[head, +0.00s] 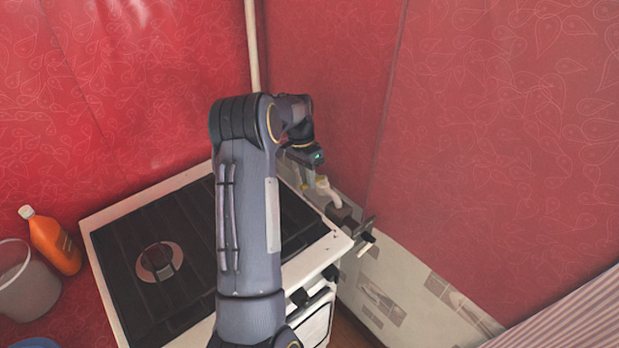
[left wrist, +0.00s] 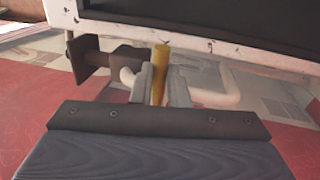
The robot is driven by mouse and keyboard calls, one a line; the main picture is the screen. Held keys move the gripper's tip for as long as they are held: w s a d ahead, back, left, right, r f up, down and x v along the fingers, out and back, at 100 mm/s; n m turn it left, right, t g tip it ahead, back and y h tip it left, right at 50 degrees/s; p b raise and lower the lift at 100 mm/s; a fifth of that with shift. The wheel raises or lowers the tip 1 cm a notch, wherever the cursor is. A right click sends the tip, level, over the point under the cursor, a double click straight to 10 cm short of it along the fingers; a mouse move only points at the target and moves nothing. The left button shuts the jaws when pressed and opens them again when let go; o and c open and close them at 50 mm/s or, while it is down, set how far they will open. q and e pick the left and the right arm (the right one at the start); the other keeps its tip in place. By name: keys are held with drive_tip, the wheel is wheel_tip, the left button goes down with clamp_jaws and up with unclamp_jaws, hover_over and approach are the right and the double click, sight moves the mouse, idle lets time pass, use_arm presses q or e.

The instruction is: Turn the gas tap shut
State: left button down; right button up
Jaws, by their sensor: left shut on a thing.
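The gas tap's yellow handle (left wrist: 160,70) stands between the two grey fingers of my left gripper (left wrist: 159,78) in the left wrist view. The fingers are shut on it, one on each side. A pale bent pipe (left wrist: 216,97) runs beside and behind the fingers. In the head view my left gripper (head: 308,183) is down in the gap between the stove and the right wall. The pale pipe (head: 328,193) shows just to its right. The tap's body is mostly hidden by the fingers, and my forearm covers part of the stove. My right gripper is not in view.
A white stove (head: 97,218) with a dark top fills the middle, close to the gripper. A dark block and bracket (head: 342,214) sit right of the pipe, also in the left wrist view (left wrist: 88,55). An orange bottle (head: 56,243) and a grey bucket (head: 30,290) stand left.

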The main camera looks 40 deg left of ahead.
use_arm(q)
drive_tip(key=shift+a, duration=0.1)
idle(0.4)
drive_tip(key=c, duration=1.4)
unclamp_jaws()
wheel_tip(320, 180, up, 8)
drive_tip(key=a, duration=0.1)
drive_tip(key=shift+a+f+b, duration=0.15)
drive_tip(key=shift+a+b, duration=0.1)
drive_tip(key=shift+b, duration=0.05)
drive_tip(key=shift+w, duration=0.1)
